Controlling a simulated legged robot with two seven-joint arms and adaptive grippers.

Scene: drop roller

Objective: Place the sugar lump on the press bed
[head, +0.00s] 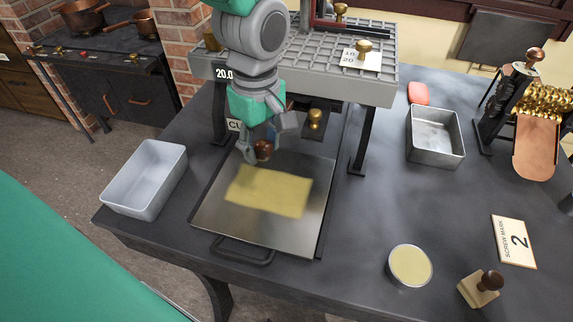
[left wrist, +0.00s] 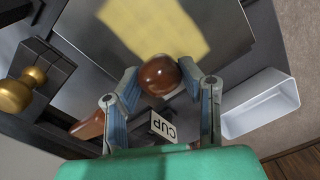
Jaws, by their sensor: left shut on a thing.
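My left gripper (head: 264,146) is over the far part of a flat metal plate (head: 217,214) with a dark front handle. It is shut on a glossy brown rounded thing (left wrist: 158,75), which also shows in the head view (head: 263,150). Whether this is the sugar lump, or a knob, I cannot tell. A flat yellow sheet (head: 268,192) lies on the plate just in front of the gripper; it also shows in the left wrist view (left wrist: 155,25). No part is clearly marked as the press bed. My right gripper is not in view.
A grey grid-topped frame (head: 300,82) stands over the plate's far end. A brass knob (head: 315,117) is right of the gripper. An empty tray (head: 145,178) stands left. A metal pan (head: 436,140), a round tin (head: 410,265) and a stamp (head: 481,288) stand right.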

